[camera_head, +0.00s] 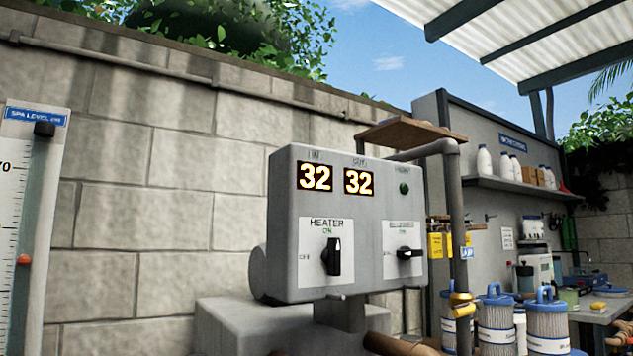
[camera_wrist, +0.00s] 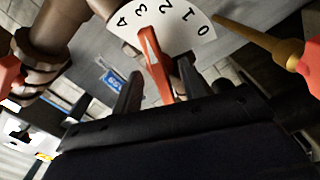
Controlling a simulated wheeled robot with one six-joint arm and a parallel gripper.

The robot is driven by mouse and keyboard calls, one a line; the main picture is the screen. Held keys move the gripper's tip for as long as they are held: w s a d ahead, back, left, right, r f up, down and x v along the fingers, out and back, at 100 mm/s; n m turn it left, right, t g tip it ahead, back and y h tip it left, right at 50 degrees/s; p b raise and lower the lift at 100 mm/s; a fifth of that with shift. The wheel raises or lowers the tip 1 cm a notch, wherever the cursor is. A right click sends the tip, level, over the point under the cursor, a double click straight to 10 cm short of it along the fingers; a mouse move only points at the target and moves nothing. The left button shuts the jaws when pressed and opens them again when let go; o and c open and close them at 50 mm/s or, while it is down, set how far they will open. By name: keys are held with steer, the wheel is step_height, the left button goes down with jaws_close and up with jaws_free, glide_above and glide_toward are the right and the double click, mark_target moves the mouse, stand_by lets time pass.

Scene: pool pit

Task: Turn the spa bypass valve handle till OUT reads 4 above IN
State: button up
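The spa bypass valve's red handle (camera_wrist: 154,64) shows in the wrist view, below a white dial plate (camera_wrist: 172,27) marked 0 to 4. My gripper (camera_wrist: 160,82) has its two dark fingers spread, one on each side of the handle, with gaps visible. It is open and not clamped on it. In the head view, the grey control box (camera_head: 345,265) has an IN display (camera_head: 315,177) reading 32 and an OUT display (camera_head: 359,181) reading 32. The valve and my gripper are not clearly visible there.
The heater knob (camera_head: 332,257) stands upright at ON; a second knob (camera_head: 405,253) lies horizontal. A spa level gauge (camera_head: 33,230) stands left. Filter cartridges (camera_head: 497,325) stand right. In the wrist view, pipes (camera_wrist: 60,30) and a brass rod with a red end (camera_wrist: 260,40) flank the valve.

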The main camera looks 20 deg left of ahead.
steer(key=b+v, duration=0.1)
steer(key=v, duration=0.6)
steer(key=shift+b, duration=0.4)
steer(key=w+a+n, duration=0.4)
steer(key=a, duration=0.1)
steer(key=shift+a+n, duration=0.25)
steer(key=shift+n, duration=0.05)
stand_by(0.4)
steer(key=shift+w, duration=0.15)
stand_by(0.4)
